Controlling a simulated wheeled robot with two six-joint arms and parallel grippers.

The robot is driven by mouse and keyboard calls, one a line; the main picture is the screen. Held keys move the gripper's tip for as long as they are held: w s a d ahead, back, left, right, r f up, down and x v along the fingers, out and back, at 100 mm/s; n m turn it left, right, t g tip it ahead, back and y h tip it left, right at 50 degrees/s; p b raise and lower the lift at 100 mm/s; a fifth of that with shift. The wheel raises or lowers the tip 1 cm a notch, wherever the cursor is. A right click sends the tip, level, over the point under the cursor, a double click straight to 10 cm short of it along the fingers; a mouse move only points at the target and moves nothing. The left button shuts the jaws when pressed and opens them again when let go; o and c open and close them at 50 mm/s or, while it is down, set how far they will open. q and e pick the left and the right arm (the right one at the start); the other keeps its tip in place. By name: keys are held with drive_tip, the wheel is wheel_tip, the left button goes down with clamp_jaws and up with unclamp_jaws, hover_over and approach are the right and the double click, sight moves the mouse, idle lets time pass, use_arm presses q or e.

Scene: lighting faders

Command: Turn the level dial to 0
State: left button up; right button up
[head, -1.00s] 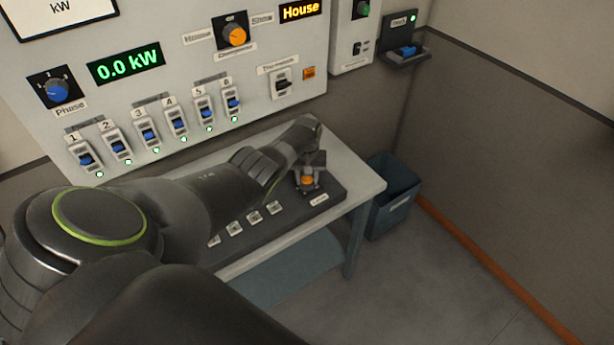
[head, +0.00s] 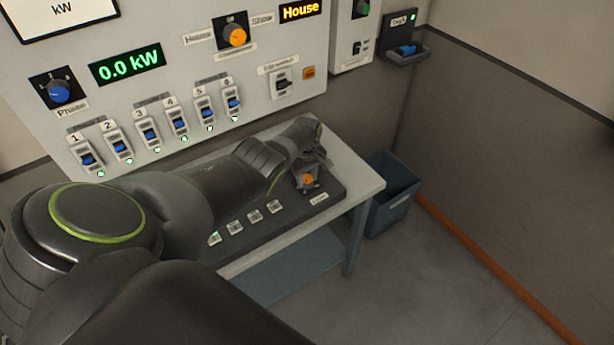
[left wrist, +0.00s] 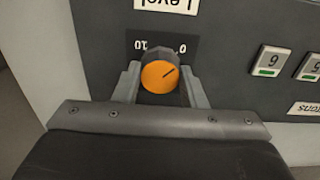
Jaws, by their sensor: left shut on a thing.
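The level dial is an orange-topped knob (left wrist: 160,77) on the dark desk console, below its Level label, which reads upside down in the left wrist view. It also shows in the head view (head: 308,180). Its dark pointer line slants to the upper right in the wrist view, toward the side of the 0 mark (left wrist: 182,48) and away from the 10 mark (left wrist: 138,44). My left gripper (left wrist: 160,72) is shut on the dial, one finger on each side. It also shows in the head view (head: 309,173). My right gripper is out of view.
The console (head: 331,191) lies on a white table (head: 366,178). Buttons (head: 254,217) line it beside my arm. A wall panel (head: 200,55) with blue faders stands behind. A blue bin (head: 394,205) stands right of the table.

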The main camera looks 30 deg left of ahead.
sight(307, 178)
use_arm(q)
drive_tip(key=shift+r, duration=0.1)
idle(0.3)
drive_tip(key=o, duration=1)
wheel_tip(307, 178, up, 4)
drive_tip(key=p, duration=0.3)
drive_tip(key=shift+f, duration=0.2)
drive_tip(key=shift+r, duration=0.25)
wheel_tip(307, 178, up, 13)
drive_tip(key=shift+r+b, duration=0.1)
drive_tip(key=shift+b, duration=0.55)
